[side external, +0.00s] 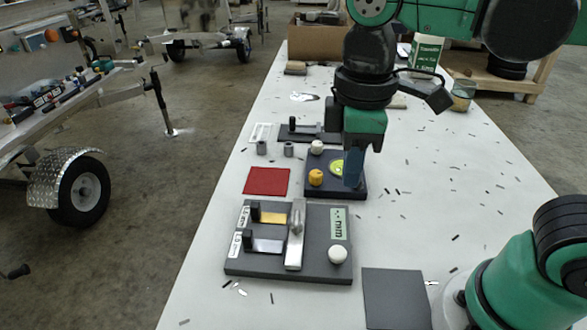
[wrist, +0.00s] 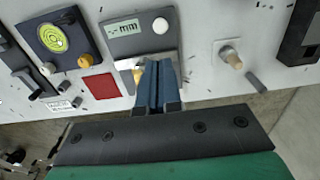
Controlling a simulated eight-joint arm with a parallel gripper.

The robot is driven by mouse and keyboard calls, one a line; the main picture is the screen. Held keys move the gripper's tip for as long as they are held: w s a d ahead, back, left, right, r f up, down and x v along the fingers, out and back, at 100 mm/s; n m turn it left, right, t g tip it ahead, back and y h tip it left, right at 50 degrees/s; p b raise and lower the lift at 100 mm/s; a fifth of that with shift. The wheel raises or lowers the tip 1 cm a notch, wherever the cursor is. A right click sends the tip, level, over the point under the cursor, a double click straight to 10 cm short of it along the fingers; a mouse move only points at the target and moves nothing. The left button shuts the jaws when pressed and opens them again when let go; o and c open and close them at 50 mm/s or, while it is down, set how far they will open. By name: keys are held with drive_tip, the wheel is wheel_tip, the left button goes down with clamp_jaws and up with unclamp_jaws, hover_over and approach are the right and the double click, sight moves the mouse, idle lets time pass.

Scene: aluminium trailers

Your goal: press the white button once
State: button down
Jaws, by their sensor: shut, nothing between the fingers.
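A round white button (side external: 338,254) sits at the front right corner of a dark grey measuring block (side external: 320,268), near its "mm" display (side external: 337,224). In the wrist view the white button (wrist: 160,26) shows just beyond my fingertips, beside the "mm" display (wrist: 124,28). My gripper (side external: 353,178) has blue fingers pointing down, held together and empty. In the side view they overlap the right side of the dark blue board, behind the measuring block. In the wrist view my gripper (wrist: 158,64) covers part of the block. The fingers look apart from the button; their exact height is unclear.
The dark blue board (side external: 325,186) carries an orange knob (side external: 316,177), a white knob (side external: 317,146) and a yellow-green dial (side external: 337,167). A red cloth (side external: 267,181) lies left. The table's right side is mostly clear.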

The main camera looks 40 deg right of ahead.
sight(337, 250)
wheel_tip(337, 250, down, 14)
drive_tip(key=shift+r, duration=0.25)
idle(0.4)
drive_tip(key=shift+f, duration=0.1)
drive_tip(key=shift+f, duration=0.85)
drive_tip(key=shift+r, duration=0.1)
wheel_tip(337, 250, up, 14)
idle(0.7)
idle(0.5)
drive_tip(key=w+d+f+m+t, duration=0.3)
drive_tip(key=w+d+m+t, duration=0.1)
drive_tip(key=d+m+t, duration=0.3)
drive_tip(key=shift+w+d+m, duration=0.35)
drive_tip(key=shift+d+m, duration=0.25)
drive_tip(key=shift+m, duration=0.4)
